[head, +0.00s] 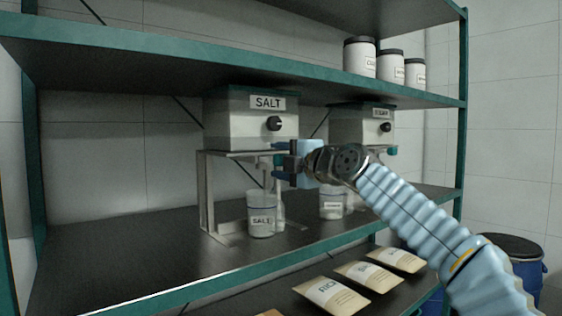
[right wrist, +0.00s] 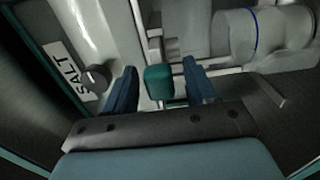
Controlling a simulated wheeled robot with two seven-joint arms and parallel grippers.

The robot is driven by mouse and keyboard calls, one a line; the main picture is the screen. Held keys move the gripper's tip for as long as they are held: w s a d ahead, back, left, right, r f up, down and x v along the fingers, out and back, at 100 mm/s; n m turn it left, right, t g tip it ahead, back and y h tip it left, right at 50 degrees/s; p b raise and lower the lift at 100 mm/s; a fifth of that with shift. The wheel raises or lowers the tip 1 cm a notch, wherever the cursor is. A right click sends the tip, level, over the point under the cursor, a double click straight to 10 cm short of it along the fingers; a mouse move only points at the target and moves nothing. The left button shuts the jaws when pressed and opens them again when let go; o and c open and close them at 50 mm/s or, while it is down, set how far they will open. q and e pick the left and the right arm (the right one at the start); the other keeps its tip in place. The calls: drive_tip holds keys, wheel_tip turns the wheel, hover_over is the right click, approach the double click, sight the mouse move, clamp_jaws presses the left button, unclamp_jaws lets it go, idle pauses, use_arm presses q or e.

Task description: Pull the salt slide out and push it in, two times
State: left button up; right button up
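The salt dispenser (head: 235,128) is a grey box with a SALT label and a black dial, on a metal stand on the shelf. My right gripper (head: 279,162) is in front of it, just below the box. In the right wrist view, the salt slide's green knob (right wrist: 158,83) lies between the two blue fingers of my right gripper (right wrist: 160,88). A gap shows on each side of the knob, so the fingers are open around it. In the head view the fingers largely hide the knob. My left gripper is not in view.
A clear cup labelled SALT (head: 262,222) stands below the dispenser. A second dispenser (head: 350,128) stands to the right, with another cup (head: 331,206) below. Labelled packets (head: 333,296) lie on the lower shelf. White jars (head: 360,58) stand above. The shelf's left side is clear.

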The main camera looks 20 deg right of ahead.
drive_tip(key=shift+s, duration=0.1)
drive_tip(key=shift+s+d+f+b, duration=0.1)
drive_tip(key=shift+s+d+b, duration=0.1)
drive_tip(key=shift+s+b, duration=0.15)
drive_tip(key=b+v, duration=0.5)
drive_tip(key=v, duration=0.7)
drive_tip(key=shift+s, duration=0.4)
drive_tip(key=shift+d, duration=0.15)
